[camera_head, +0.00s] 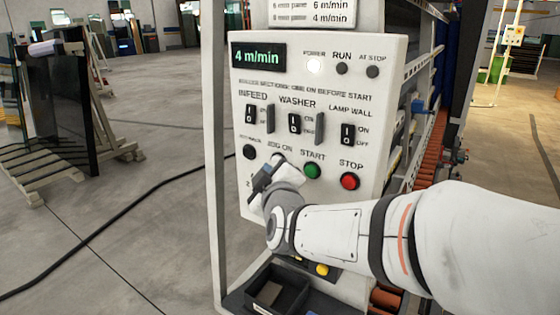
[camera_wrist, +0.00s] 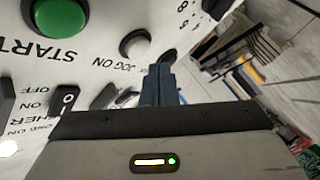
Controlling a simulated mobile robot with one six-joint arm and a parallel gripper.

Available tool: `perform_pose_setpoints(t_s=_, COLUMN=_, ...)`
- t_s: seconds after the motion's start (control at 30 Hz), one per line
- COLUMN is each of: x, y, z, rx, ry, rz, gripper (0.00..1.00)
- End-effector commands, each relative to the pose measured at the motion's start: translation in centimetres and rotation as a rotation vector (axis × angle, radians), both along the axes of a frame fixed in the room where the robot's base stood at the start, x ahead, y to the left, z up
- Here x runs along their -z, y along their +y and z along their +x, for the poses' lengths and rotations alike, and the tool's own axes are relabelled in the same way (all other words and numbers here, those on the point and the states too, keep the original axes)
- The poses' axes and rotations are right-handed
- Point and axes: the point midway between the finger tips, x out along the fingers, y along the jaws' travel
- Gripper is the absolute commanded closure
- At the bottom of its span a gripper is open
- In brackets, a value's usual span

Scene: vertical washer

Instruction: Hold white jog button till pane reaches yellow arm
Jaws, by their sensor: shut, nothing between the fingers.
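The white jog button (camera_wrist: 135,43) shows in the wrist view beside its JOG ON label, on the light control panel (camera_head: 330,200). My gripper (camera_head: 277,160) is at the panel's lower left, just under the JOG ON label. In the wrist view the fingertips (camera_wrist: 159,70) are together and empty, close to the jog button and a little to its side. I cannot tell whether they touch the panel. I cannot make out the pane being fed or the yellow arm.
The green START button (camera_head: 312,171) and red STOP button (camera_head: 349,181) are right of my gripper. A black knob (camera_head: 249,152) is to its left. Switches sit above. A dark tray (camera_head: 278,288) is below. Orange rollers (camera_head: 430,150) run behind the panel. A glass rack stands at left.

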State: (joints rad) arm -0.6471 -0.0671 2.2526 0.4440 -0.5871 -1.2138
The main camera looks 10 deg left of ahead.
Motion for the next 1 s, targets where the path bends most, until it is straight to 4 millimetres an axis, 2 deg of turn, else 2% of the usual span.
perform_pose_setpoints(t_s=0.4, x=-0.3, y=1.5, z=-3.7, rx=-0.001, ry=0.000, rz=0.000, gripper=1.00)
perform_pose_setpoints(t_s=0.77, x=-0.1, y=1.6, z=-4.0, rx=0.001, ry=0.000, rz=0.000, gripper=1.00)
perform_pose_setpoints(t_s=0.87, x=0.1, y=1.2, z=-3.9, rx=0.000, ry=0.017, rz=0.008, gripper=1.00)
perform_pose_setpoints(t_s=1.0, x=1.1, y=-1.2, z=-3.6, rx=-0.001, ry=0.140, rz=0.055, gripper=1.00)
